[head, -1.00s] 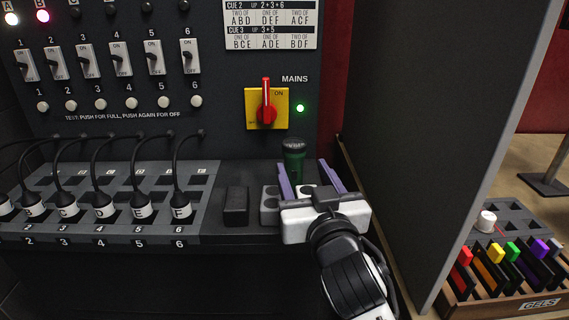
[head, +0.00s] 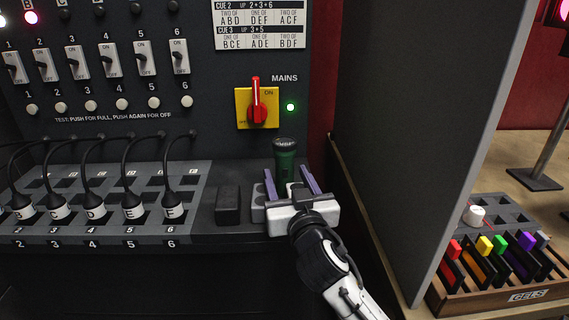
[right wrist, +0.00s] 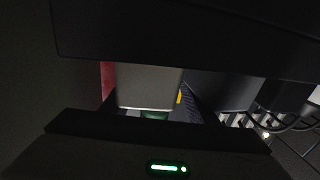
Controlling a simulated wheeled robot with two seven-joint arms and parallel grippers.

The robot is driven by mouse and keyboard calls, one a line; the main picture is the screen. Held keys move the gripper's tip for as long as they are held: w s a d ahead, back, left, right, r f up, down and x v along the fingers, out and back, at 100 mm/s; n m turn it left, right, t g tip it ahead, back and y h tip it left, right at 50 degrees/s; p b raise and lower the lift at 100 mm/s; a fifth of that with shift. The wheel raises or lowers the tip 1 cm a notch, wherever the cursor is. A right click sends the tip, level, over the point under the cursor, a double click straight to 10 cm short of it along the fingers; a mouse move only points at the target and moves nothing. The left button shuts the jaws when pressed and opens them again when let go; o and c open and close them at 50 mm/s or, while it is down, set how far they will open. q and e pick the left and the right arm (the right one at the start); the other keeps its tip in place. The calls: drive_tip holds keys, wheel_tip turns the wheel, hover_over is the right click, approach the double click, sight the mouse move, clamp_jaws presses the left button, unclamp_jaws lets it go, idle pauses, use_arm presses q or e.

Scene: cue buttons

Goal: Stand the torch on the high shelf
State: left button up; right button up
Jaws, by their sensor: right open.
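The green torch (head: 285,165) stands upright, dark ribbed head up, at the back of the desk ledge below the mains switch. My right gripper (head: 286,172) is open, its two purple fingers pointing toward the torch, one to its left and one to its right in the picture. I cannot tell whether they touch it or how far they reach around it. In the right wrist view a small green patch (right wrist: 155,115) shows below a pale grey block; most of that view is dark. I cannot make out the high shelf. My left gripper is not in view.
A black block (head: 228,205) stands left of the gripper, beside the row of cable plugs (head: 133,207). A tall dark panel (head: 420,130) rises close on the right. Beyond it are a gels crate (head: 515,297) and a white cup (head: 474,215). The mains switch (head: 257,108) is above.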

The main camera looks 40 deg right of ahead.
drive_tip(key=c, duration=1.3)
drive_tip(key=shift+r, duration=0.1)
clamp_jaws()
